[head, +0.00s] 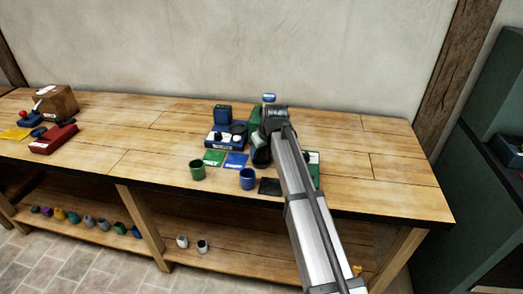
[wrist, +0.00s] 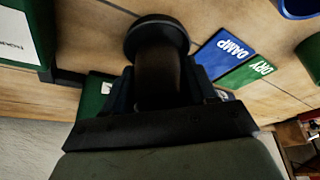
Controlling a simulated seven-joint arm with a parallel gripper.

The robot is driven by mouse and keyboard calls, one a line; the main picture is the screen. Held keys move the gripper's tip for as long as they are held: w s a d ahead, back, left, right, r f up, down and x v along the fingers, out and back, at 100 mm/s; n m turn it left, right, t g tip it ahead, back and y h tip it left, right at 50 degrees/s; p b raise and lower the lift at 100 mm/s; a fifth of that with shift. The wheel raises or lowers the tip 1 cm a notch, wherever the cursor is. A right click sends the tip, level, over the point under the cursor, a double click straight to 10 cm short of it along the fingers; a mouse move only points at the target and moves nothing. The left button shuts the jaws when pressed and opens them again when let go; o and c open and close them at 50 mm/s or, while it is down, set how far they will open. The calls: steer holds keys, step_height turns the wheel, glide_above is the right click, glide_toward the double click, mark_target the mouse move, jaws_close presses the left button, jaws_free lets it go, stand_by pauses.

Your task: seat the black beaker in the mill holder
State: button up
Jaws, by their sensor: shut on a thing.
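A black beaker (wrist: 158,75) is between the fingers of my gripper (wrist: 162,90) in the wrist view, and the gripper is shut on it. Its wider dark round end (wrist: 157,35) points away from the wrist, over the table. In the head view a dark shape at the end of my arm (head: 261,157) is small, and I cannot tell beaker from gripper there. A blue mill (head: 222,140) stands left of my arm, with a dark round part on it. I cannot tell for certain which part is the holder.
A green DRY card (head: 214,158) and a blue DAMP card (head: 236,160) lie before the mill. A green mug (head: 197,171) and a blue mug (head: 247,180) stand nearer the front edge, beside a black card (head: 269,187). The table's right end is clear.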

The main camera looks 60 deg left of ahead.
steer(key=shift+f, duration=0.5)
steer(key=o, duration=0.8)
steer(key=shift+o, duration=0.2)
steer(key=v, duration=1.1)
stand_by(0.3)
stand_by(0.5)
